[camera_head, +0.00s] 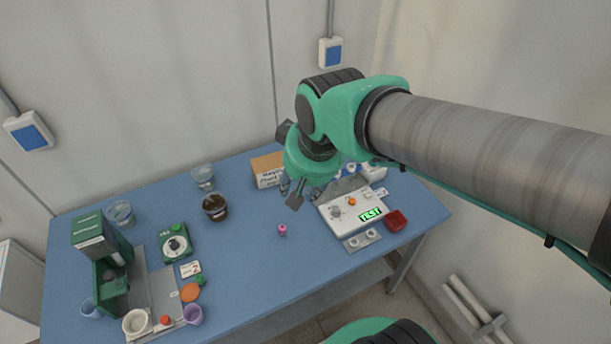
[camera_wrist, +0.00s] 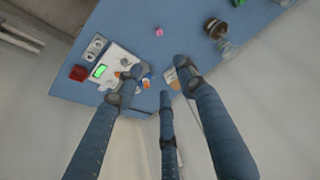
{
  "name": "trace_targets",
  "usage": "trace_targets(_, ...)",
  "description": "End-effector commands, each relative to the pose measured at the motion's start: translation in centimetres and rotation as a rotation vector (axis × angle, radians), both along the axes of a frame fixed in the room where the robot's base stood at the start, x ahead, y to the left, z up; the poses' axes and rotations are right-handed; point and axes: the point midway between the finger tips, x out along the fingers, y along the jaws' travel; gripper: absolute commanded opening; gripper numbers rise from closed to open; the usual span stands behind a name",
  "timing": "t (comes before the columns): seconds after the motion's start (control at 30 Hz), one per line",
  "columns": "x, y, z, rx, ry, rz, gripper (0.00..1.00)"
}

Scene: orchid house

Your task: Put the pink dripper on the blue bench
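A small pink dripper (camera_head: 282,230) stands on the blue bench (camera_head: 245,255), near its middle, with clear surface around it. In the wrist view the pink dripper (camera_wrist: 159,32) shows beyond my fingertips, on the blue bench (camera_wrist: 185,25). My gripper (camera_head: 297,195) hangs above the bench, behind and slightly right of the dripper in the head view. In the wrist view my gripper (camera_wrist: 160,80) has its fingers spread apart, with nothing held between them. The dripper is apart from the fingers.
A white device (camera_head: 352,207) with a green display and a red tray (camera_head: 396,221) are at right. A brown jar (camera_head: 214,207), green dial device (camera_head: 175,243), green machine (camera_head: 107,270) and purple cup (camera_head: 193,314) are at left.

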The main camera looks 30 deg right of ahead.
Motion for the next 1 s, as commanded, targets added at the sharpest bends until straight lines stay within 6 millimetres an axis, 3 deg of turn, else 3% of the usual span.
trace_targets(0.1,-2.9,0.0,2.2,-0.007,-0.047,0.016,0.39)
trace_targets(0.33,-6.6,0.0,4.2,-0.017,-0.097,0.039,0.39)
trace_targets(0.5,-7.5,0.0,4.6,-0.02,-0.109,0.045,0.39)
trace_targets(0.87,-7.5,0.0,4.6,-0.02,-0.109,0.046,0.39)
trace_targets(1.0,-7.4,0.0,4.7,-0.018,-0.107,0.041,0.65)
